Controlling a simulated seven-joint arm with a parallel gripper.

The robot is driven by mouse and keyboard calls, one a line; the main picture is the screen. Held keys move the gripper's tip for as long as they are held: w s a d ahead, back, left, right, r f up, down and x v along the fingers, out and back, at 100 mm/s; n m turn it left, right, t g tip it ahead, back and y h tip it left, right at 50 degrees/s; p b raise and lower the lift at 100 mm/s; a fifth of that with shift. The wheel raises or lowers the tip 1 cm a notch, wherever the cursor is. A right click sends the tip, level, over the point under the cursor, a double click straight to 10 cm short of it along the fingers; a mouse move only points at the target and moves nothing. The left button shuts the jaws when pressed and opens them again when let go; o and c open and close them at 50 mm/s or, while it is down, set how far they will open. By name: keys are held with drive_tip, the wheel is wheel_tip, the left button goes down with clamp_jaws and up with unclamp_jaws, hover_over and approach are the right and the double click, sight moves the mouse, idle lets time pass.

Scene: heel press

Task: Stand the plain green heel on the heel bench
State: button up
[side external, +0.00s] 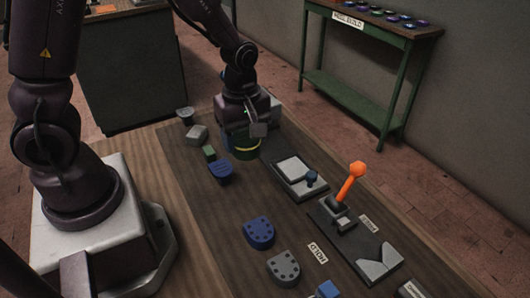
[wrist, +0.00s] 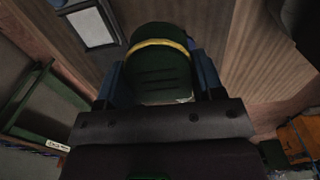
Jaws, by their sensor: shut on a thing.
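My gripper (side external: 243,132) is shut on a dark green heel (side external: 246,153) that has a yellow band around it, at the far part of the dark work mat. In the wrist view the banded heel (wrist: 160,72) sits between my two fingers. I cannot tell whether it touches the mat. The heel bench (side external: 372,32) is a green-legged table with a sign, against the wall at the back right. Its green frame also shows at the left of the wrist view (wrist: 22,100).
A press with an orange lever (side external: 352,180) stands right of these. Several small coloured pieces (side external: 400,19) line the bench's back.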

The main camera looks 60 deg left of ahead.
hover_over(240, 206)
wheel_tip(240, 206, down, 10)
drive_tip(key=shift+s+r, duration=0.1)
drive_tip(key=shift+r, duration=0.05)
drive_tip(key=shift+f, duration=2.3)
drive_tip(key=shift+f, duration=0.15)
drive_tip(key=o, duration=1)
drive_tip(key=shift+c, duration=0.2)
